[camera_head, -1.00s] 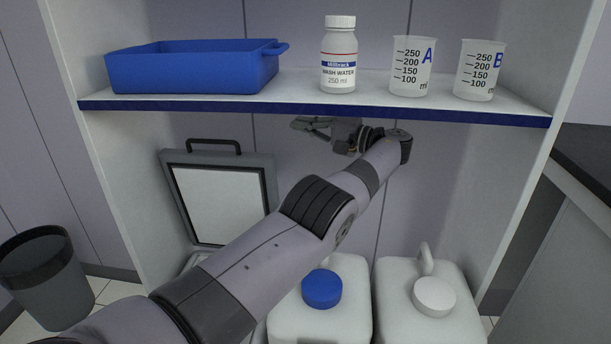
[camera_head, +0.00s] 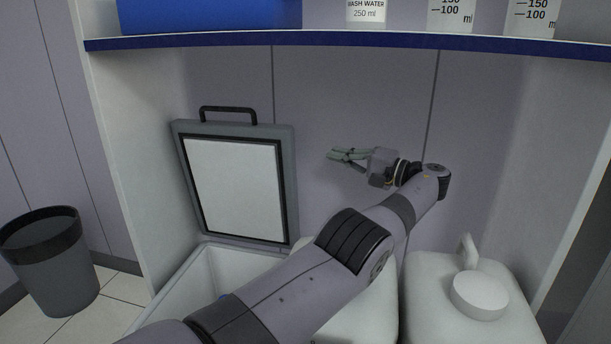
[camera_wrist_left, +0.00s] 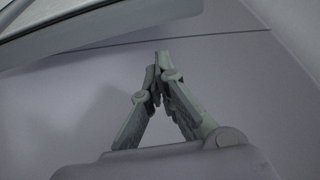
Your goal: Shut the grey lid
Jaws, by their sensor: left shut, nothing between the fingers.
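The grey lid (camera_head: 287,180) stands open and upright at the back of a white box (camera_head: 182,283), with a black handle (camera_head: 228,109) on its top edge and a white inner panel. My left gripper (camera_head: 331,155) is shut and empty, to the right of the lid and apart from it, with its fingers pointing left toward it. In the left wrist view the gripper (camera_wrist_left: 158,62) shows its fingertips together, and a grey edge, probably the lid's (camera_wrist_left: 90,28), crosses the upper left. My left forearm hides the box's right part. My right gripper is not in view.
A white jug with a white cap (camera_head: 480,295) stands at the lower right, and another white container (camera_head: 365,312) is partly behind my arm. The shelf (camera_head: 340,42) above holds a blue tray (camera_head: 210,14), a bottle and beakers. A dark bin (camera_head: 48,262) stands at the left.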

